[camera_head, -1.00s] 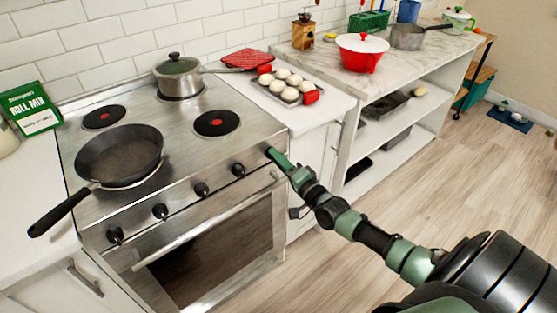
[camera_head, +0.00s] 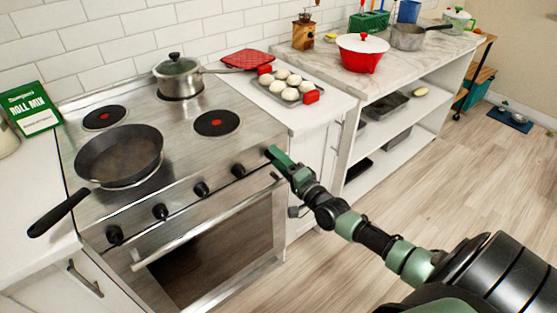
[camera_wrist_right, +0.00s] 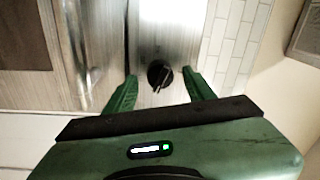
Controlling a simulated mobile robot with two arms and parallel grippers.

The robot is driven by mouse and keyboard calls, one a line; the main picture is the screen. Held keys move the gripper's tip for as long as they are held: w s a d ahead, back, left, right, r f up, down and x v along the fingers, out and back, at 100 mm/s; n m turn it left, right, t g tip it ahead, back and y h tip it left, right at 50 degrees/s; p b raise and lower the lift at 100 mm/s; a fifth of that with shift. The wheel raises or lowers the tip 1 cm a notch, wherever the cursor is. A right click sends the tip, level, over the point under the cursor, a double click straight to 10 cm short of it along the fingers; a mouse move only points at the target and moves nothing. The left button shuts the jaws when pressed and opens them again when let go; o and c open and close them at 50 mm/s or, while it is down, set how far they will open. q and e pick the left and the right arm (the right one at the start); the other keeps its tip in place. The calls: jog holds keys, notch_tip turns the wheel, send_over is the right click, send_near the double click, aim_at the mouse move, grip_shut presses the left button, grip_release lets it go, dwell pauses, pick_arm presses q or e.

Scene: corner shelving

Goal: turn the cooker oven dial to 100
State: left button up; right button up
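The cooker (camera_head: 215,165) stands at the left with a row of black dials along its front; the rightmost plain one (camera_head: 238,170) shows beside my right gripper (camera_head: 274,157). In the right wrist view one black dial (camera_wrist_right: 159,73) sits between the two green fingers of my right gripper (camera_wrist_right: 160,87). The fingers are open, with a gap on both sides of the dial. That dial appears hidden behind the gripper in the head view. I cannot read any dial markings. My left gripper is not in view.
A frying pan (camera_head: 120,155) and a lidded pot (camera_head: 179,75) stand on the cooker. The oven door handle (camera_head: 205,222) runs below the dials. A tray of buns (camera_head: 290,98) lies on the right counter. The floor (camera_head: 430,190) at the right is clear.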

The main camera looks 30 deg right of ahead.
jog(key=s, duration=0.7)
jog(key=shift+s+d+f, duration=0.2)
jog(key=shift+s+f, duration=0.1)
jog(key=shift+s, duration=0.1)
jog(key=s+a+f+n+g, duration=0.1)
jog(key=s+f+n+g, duration=0.3)
jog(key=f, duration=0.7)
jog(key=s+a+f+n+g+h, duration=0.1)
jog(key=s+f+g, duration=0.1)
jog(key=s+f, duration=0.65)
jog(key=s+f+n+g, duration=0.2)
jog(key=f+n+g, duration=0.1)
jog(key=f, duration=1.1)
jog(key=s+a+f+n+g, duration=0.3)
jog(key=s+a+f, duration=0.1)
jog(key=s, duration=0.6)
jog(key=s+a+f+n+g, duration=0.3)
jog(key=s+f, duration=0.4)
jog(key=s, duration=0.3)
jog(key=s+a+f+n+g, duration=0.2)
jog(key=s+a+f, duration=0.3)
jog(key=s, duration=0.4)
jog(key=shift+s+a+f+n+g, duration=0.3)
jog(key=shift+s+f+n+g, duration=0.1)
jog(key=shift+f+n, duration=0.3)
